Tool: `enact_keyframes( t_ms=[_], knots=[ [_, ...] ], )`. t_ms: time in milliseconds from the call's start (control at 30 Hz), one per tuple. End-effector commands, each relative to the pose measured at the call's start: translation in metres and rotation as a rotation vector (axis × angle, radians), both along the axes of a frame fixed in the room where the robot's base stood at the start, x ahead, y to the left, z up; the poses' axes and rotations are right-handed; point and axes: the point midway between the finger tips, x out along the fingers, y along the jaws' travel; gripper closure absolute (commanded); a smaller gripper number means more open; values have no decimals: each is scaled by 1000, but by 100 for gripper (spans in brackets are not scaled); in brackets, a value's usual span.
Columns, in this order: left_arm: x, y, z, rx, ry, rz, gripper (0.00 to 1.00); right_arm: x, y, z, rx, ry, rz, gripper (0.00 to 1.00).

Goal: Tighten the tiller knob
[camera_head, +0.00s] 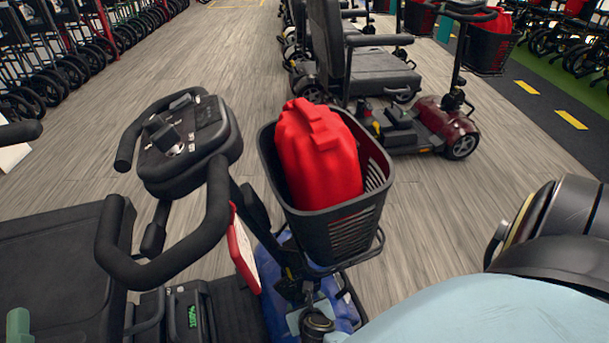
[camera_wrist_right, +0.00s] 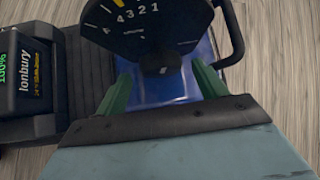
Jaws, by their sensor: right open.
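The tiller knob (camera_wrist_right: 163,62) is a dark round piece with a pale line, below a black dial plate (camera_wrist_right: 145,22) numbered 4 3 2 1 with a yellow mark. My right gripper (camera_wrist_right: 160,76) is open. Its two green fingers stand either side of the knob with visible gaps. I cannot tell how deep they reach. In the head view its fingers are hidden low by the blue scooter (camera_head: 275,265). The scooter's tiller head (camera_head: 185,145) has black loop handlebars. A green piece at the lower left edge, seemingly my left gripper (camera_head: 18,325), is mostly cut off.
A black basket (camera_head: 335,232) holding a red container (camera_head: 318,150) hangs on the scooter's front. A black seat (camera_head: 60,255) is at left and a battery pack (camera_wrist_right: 28,75) beside the footwell. A dark red scooter (camera_head: 440,125) stands beyond.

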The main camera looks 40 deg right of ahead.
Motion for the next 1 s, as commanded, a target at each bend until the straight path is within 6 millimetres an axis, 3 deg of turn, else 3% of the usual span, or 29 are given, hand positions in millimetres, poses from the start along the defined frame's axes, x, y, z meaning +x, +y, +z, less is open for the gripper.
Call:
enact_keyframes(
  t_ms=[167, 400, 833, 1000],
  knots=[
    [-10, -2, 24, -55, -166, -11, 29, 8, -6, -10, -2, 0, 0, 29],
    [-20, 1, 35, -98, -317, -8, 29, 19, -13, -23, -1, -1, 1, 29],
    [-24, 2, 41, -113, -366, -8, 29, 22, -15, -26, 0, 0, 0, 29],
    [-24, 2, 41, -112, -365, -8, 29, 22, -14, -26, 0, 0, 0, 49]
  ],
)
